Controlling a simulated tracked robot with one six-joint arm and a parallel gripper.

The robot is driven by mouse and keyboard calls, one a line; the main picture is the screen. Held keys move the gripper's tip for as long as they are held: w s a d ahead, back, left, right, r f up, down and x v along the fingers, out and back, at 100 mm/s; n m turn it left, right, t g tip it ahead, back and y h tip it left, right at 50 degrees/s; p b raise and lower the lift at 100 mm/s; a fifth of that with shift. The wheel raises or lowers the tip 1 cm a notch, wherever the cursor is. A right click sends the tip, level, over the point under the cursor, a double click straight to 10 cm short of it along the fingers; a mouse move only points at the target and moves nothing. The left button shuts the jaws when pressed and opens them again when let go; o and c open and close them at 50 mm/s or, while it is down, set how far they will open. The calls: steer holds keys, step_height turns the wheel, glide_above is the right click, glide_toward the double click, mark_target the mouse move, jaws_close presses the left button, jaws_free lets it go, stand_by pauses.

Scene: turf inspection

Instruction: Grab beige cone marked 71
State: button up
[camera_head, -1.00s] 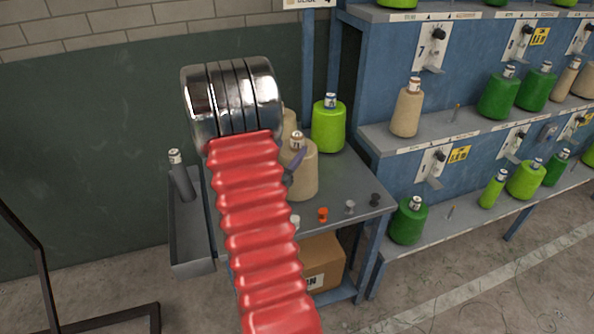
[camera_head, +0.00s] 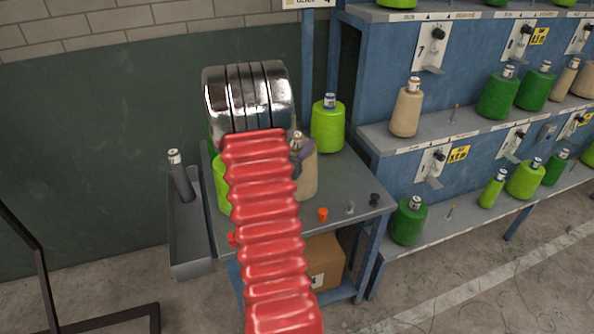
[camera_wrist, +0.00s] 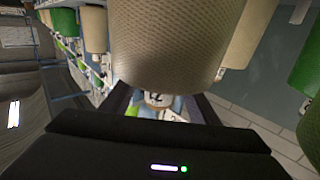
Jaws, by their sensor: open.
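A beige cone (camera_head: 308,175) stands upright on the grey side table, partly hidden behind my red arm. The label on its tip is too small to read surely in the head view. In the wrist view a large beige cone (camera_wrist: 165,45) fills the upper middle, its labelled tip toward my gripper (camera_wrist: 160,104). My dark fingers are open, one on each side of that tip; I cannot tell whether they touch it. In the head view only a purple-grey part of my gripper (camera_head: 304,150) shows, at the cone's upper part.
A lime cone (camera_head: 328,125) stands behind on the table (camera_head: 350,185); another lime cone (camera_head: 220,182) shows left of my arm. An orange peg (camera_head: 323,214) is near the front edge. Blue shelving on the right holds green and beige cones. The wrist view shows another beige cone (camera_wrist: 247,35) close by.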

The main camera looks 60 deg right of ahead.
steer(key=shift+c, duration=0.2)
jaws_close()
stand_by(0.7)
steer(key=shift+r, duration=0.15)
stand_by(0.4)
